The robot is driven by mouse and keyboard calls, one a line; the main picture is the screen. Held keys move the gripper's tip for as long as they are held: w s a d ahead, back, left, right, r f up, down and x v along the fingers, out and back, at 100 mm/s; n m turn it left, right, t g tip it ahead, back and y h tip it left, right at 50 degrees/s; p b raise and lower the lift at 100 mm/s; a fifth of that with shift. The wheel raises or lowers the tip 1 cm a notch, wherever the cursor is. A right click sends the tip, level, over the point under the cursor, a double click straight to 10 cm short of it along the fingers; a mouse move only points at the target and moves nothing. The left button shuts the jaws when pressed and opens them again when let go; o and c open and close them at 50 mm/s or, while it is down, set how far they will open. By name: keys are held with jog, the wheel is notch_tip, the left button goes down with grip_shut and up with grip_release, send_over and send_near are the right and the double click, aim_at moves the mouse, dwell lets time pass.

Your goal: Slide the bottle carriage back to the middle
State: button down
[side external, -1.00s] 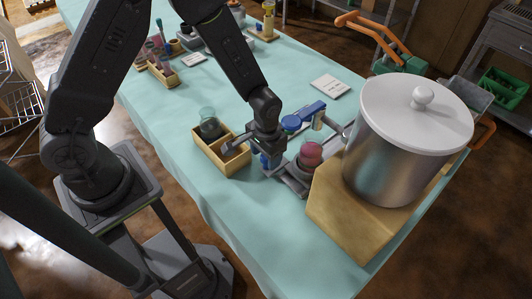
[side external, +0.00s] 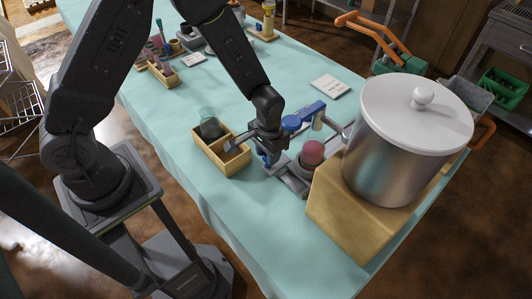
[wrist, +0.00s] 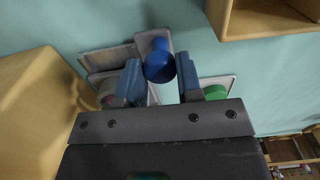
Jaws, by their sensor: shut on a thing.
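The bottle carriage appears to be the low grey metal assembly (side external: 290,182) beside the wooden block; it also shows as grey plates in the wrist view (wrist: 108,58). A jar with a pink top (side external: 312,151) stands at its right. My gripper (side external: 266,158) points down at its left side. In the wrist view, my gripper (wrist: 159,78) has its two fingers on either side of a blue round knob (wrist: 158,62) and is shut on it. A green round piece (wrist: 215,92) shows by the right finger. In the side view my gripper hides part of the carriage.
A wooden tray (side external: 232,171) with a dark-filled jar (side external: 210,128) is close on the left. A large lidded pot (side external: 385,165) on a wooden block (side external: 335,215) stands close on the right. The cloth in front is clear.

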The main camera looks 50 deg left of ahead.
jog(key=w, duration=1.1)
jog(key=shift+w, duration=0.1)
jog(key=c, duration=0.8)
grip_release()
notch_tip(320, 180, up, 14)
jog(key=shift+f, duration=0.1)
